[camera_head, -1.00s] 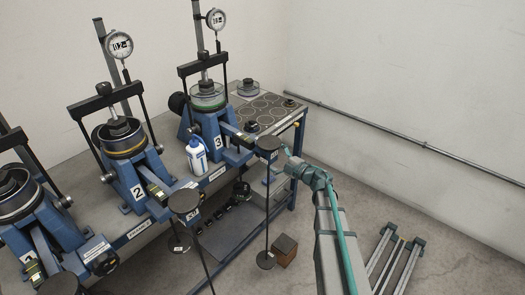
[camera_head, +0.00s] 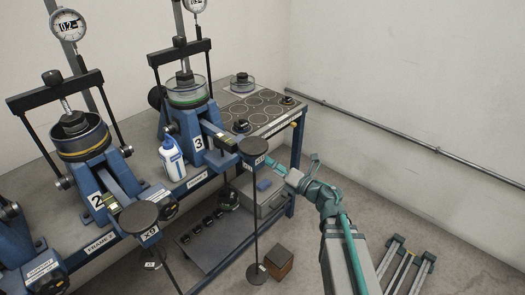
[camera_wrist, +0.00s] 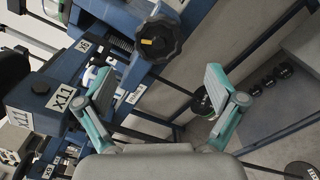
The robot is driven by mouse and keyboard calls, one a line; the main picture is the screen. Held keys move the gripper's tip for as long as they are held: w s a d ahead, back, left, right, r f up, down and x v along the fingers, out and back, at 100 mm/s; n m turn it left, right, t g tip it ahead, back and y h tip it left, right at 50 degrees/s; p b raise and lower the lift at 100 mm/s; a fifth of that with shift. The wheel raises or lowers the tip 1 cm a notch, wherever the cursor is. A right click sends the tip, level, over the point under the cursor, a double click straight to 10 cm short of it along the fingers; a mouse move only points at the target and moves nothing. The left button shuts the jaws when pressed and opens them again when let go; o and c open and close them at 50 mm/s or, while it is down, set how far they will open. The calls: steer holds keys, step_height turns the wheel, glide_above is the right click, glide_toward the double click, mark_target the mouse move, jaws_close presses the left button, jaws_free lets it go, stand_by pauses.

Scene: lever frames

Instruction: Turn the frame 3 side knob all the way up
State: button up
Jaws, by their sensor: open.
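The side knob is a black lobed knob with a yellow mark (camera_wrist: 160,38) in the wrist view, fixed to blue framework. My gripper (camera_wrist: 157,85) is open and empty, with teal fingers spread on both sides. The knob appears beyond the fingertips, between them and a little higher in the picture, apart from them. In the head view my gripper (camera_head: 272,164) is near the bench's front right, partly hidden by frame 3's weight hanger.
A white-and-blue bottle (camera_head: 172,158) is on the bench. An X11-labelled block (camera_wrist: 62,98) is near my left finger. Weights (camera_head: 210,220) lie on a low shelf.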

steer(key=x, duration=1)
steer(key=shift+a+p, duration=0.15)
steer(key=shift+p, duration=0.15)
steer(key=shift+s, duration=0.15)
steer(key=c, duration=1.6)
